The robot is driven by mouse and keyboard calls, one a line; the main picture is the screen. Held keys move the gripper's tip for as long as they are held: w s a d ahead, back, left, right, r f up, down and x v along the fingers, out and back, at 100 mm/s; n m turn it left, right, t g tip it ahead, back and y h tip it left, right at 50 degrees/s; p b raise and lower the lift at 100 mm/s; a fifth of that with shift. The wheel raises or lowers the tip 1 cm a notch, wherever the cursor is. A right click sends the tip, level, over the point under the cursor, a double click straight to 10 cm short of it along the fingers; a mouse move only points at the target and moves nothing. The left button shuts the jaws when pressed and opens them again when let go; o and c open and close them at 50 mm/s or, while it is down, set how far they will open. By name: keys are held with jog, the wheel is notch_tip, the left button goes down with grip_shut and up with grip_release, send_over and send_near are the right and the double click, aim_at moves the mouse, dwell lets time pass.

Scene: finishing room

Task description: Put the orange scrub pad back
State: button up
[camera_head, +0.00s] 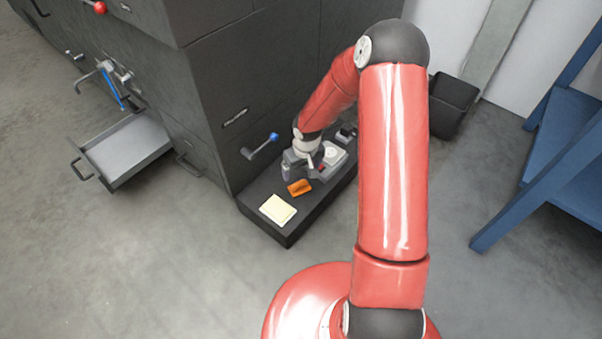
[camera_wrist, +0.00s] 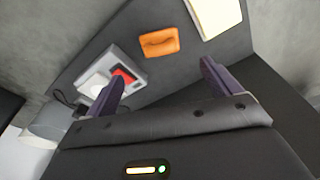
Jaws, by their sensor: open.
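The orange scrub pad (camera_head: 299,187) lies on the low black bench top (camera_head: 285,232) beside the dark cabinet. In the wrist view the orange scrub pad (camera_wrist: 159,42) lies beyond my fingertips, apart from them. My gripper (camera_head: 306,170) is over the bench, just behind the pad in the head view. In the wrist view my gripper (camera_wrist: 162,75) is open, with nothing between its two fingers. An open grey drawer (camera_head: 125,148) juts from the cabinet at left and looks empty.
A cream pad (camera_head: 278,209) lies at the bench's front end. A grey tray with a red item (camera_wrist: 122,76) lies on the bench. A blue-knobbed lever (camera_head: 262,145) sticks out from the cabinet. A black bin (camera_head: 453,104) and blue frame (camera_head: 560,140) stand right. The front floor is clear.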

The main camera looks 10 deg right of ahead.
jog(key=s+d+r+m+t+h, duration=0.1)
jog(key=s+r, duration=0.3)
jog(key=r, duration=0.8)
jog(key=s+d+r+t+h, duration=0.1)
jog(key=s+r, duration=0.4)
jog(key=r, duration=0.7)
jog(key=s+a+r+t, duration=0.1)
jog(key=s+r, duration=0.4)
jog(key=s, duration=0.4)
jog(key=s+a+r+m+y, duration=0.1)
jog(key=s+r, duration=0.4)
jog(key=s, duration=0.4)
jog(key=shift+a+r+m+t+y, duration=0.2)
jog(key=shift+r+m+t+y, duration=0.1)
jog(key=shift+r+t, duration=0.1)
jog(key=shift+s, duration=0.1)
